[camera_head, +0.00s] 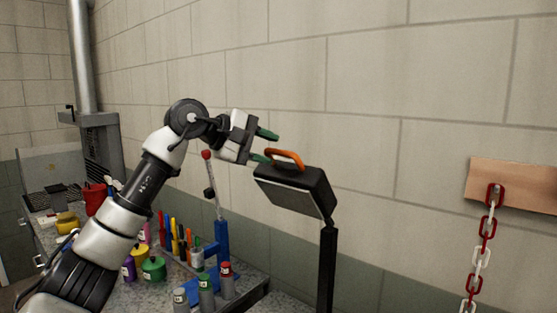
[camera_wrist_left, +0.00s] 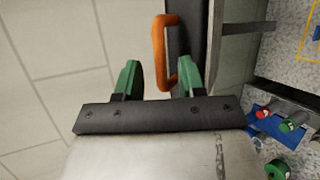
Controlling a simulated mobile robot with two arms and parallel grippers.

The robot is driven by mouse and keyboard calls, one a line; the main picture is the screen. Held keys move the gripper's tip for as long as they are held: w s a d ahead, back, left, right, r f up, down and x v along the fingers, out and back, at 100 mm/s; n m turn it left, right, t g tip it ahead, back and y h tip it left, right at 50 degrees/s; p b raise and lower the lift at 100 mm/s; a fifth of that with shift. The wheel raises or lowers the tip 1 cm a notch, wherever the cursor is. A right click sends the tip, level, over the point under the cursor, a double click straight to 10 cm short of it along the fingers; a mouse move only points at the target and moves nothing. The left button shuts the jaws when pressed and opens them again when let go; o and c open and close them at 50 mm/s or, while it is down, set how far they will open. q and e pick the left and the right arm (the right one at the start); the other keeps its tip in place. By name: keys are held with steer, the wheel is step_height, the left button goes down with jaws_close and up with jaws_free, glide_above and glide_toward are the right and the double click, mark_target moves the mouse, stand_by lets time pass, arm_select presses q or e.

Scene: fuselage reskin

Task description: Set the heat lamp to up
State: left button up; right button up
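The heat lamp (camera_head: 296,190) is a black box with an orange handle (camera_head: 286,155) on top and a pale panel on its lower front side. It is tilted on a black post (camera_head: 327,265). My left gripper (camera_head: 263,146) is open, with its green fingertips close to the left of the handle. In the left wrist view, the orange handle (camera_wrist_left: 158,55) shows between and ahead of the two green fingers (camera_wrist_left: 160,78), with a gap to the left finger. My right gripper is not in view.
A workbench (camera_head: 125,294) at lower left carries pots, bottles, a row of coloured tools and a blue stand (camera_head: 221,240). A red and white chain (camera_head: 481,258) hangs from a wooden board (camera_head: 512,184) at right. The wall behind the lamp is bare.

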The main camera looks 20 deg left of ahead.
arm_select(q)
steer(key=b+v, duration=0.2)
steer(key=v, duration=0.5)
stand_by(0.4)
